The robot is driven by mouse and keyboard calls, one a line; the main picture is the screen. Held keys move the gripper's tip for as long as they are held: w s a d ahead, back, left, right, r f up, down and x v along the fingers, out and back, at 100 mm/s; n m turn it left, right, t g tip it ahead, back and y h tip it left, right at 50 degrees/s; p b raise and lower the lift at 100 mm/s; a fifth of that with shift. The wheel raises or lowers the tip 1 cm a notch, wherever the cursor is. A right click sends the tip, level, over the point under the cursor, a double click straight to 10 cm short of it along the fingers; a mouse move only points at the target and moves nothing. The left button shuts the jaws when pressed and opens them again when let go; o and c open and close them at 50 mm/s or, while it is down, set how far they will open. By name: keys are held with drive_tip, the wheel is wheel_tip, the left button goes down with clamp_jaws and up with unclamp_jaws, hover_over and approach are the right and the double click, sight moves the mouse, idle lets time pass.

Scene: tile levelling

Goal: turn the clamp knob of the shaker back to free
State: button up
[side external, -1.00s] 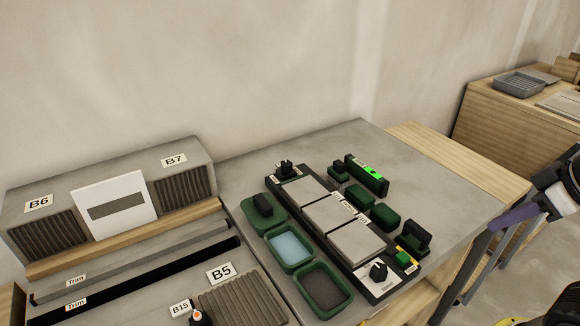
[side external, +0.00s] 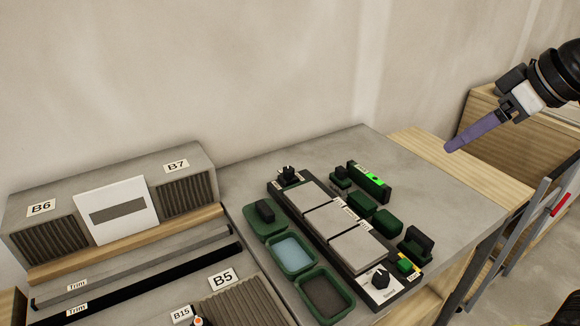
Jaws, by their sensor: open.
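The shaker (side external: 352,272) is a long black base on the grey bench top, bearing three grey tiles in a row. One black knob (side external: 380,279) sits on a white plate at its near end. Another black knob (side external: 288,174) sits at its far end. The labels are too small to read, so I cannot tell which is the clamp knob or its setting. My gripper (side external: 450,148) has purple fingers and is at the upper right, apart from the shaker and above the bench's right side. It is open; the fingers overlap side-on and nothing shows between them.
A green button (side external: 405,265) sits beside the near knob. Green blocks (side external: 389,222) and a dark green box with a lit display (side external: 368,182) stand right of the shaker. Green trays, one with blue contents (side external: 291,253), lie left. The bench's right part (side external: 440,195) is clear.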

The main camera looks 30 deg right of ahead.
drive_tip(key=w+a+r+n, duration=0.1)
drive_tip(key=w+a+r, duration=0.15)
drive_tip(key=w, duration=0.95)
drive_tip(key=n+g+y, duration=0.1)
drive_tip(key=g, duration=0.2)
hover_over(289, 169)
drive_tip(key=s+d, duration=0.2)
drive_tip(key=s, duration=0.3)
wheel_tip(289, 169, down, 16)
drive_tip(key=r, duration=0.1)
drive_tip(key=x, duration=1.3)
drive_tip(key=shift+a+f, duration=0.2)
clamp_jaws()
